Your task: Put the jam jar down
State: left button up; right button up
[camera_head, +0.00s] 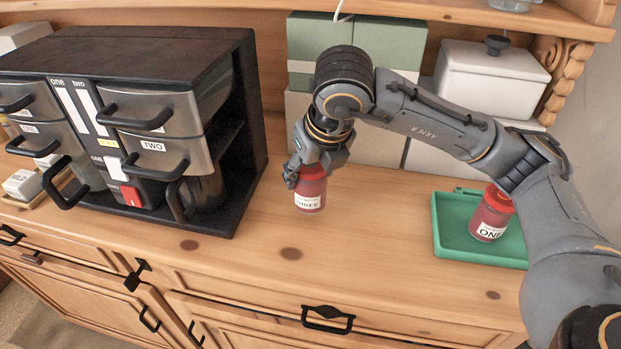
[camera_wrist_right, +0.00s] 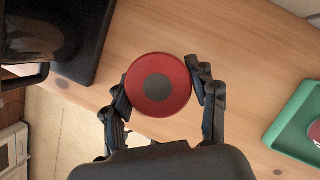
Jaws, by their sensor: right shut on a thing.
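A red jar labelled THREE (camera_head: 310,196) is upright in my right gripper (camera_head: 307,172), over the wooden dresser top. I cannot tell whether its base touches the wood. In the right wrist view its round red lid with a grey centre (camera_wrist_right: 158,86) sits between the two fingers of the right gripper (camera_wrist_right: 162,90). A second red jar labelled ONE (camera_head: 490,214) stands in a green tray (camera_head: 449,222) at the right. My left gripper is not in view.
The wooden dresser top (camera_head: 350,262) is clear between the jar and the green tray. A black cabinet with metal drawers (camera_head: 245,130) stands at the left. Green boxes (camera_head: 392,44) and a white lidded box (camera_head: 490,80) stand at the back.

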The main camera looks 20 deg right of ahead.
notch_tip(320, 180, down, 2)
jog(key=shift+w+d+f+p, duration=0.1)
jog(key=shift+p, duration=0.75)
jog(key=shift+f, duration=0.4)
jog(key=shift+f, duration=0.1)
jog(key=shift+f+b, duration=0.2)
jog(key=shift+b, duration=0.1)
jog(key=o, duration=1.5)
jog(key=shift+r, duration=0.1)
jog(key=shift+r, duration=0.1)
